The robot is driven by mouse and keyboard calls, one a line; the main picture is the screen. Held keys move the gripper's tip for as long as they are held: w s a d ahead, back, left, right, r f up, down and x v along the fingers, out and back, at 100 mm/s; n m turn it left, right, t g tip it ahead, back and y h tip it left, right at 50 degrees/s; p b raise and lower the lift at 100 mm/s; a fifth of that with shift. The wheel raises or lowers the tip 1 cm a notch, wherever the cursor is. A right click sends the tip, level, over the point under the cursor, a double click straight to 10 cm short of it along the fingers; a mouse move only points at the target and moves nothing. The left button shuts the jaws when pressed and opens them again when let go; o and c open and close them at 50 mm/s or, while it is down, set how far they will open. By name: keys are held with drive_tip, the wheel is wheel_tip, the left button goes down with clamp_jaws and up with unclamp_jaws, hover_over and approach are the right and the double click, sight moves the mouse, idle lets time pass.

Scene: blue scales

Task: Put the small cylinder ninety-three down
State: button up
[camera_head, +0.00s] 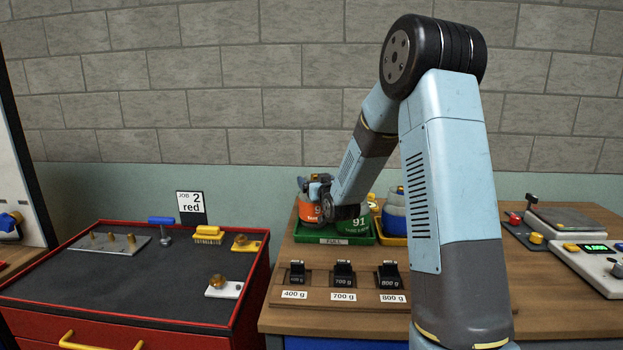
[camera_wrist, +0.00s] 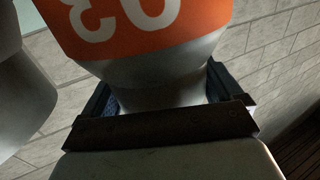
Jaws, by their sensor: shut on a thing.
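The small cylinder ninety-three, grey with an orange label, fills the top of the wrist view (camera_wrist: 150,75), its "93" upside down there. My gripper (camera_wrist: 165,100) is shut on it, a finger on each side. In the head view the orange cylinder (camera_head: 308,213) is at the left end of the green tray (camera_head: 330,241), partly hidden by my gripper (camera_head: 321,190). I cannot tell whether its base touches the tray. A green-labelled cylinder marked 91 (camera_head: 356,222) stands in the tray's right part, partly behind my arm.
A yellow tray (camera_head: 388,237) with a blue-and-white container (camera_head: 393,217) is just right, partly behind my arm. Black weights marked 400 g (camera_head: 297,273), 700 g (camera_head: 343,273) and 800 g (camera_head: 389,275) stand in front. Scales (camera_head: 590,262) are at right. A red-edged bench (camera_head: 130,310) is at left.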

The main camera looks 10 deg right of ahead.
drive_tip(key=shift+f, duration=1.6)
drive_tip(key=o, duration=1.7)
drive_tip(key=shift+f, duration=0.15)
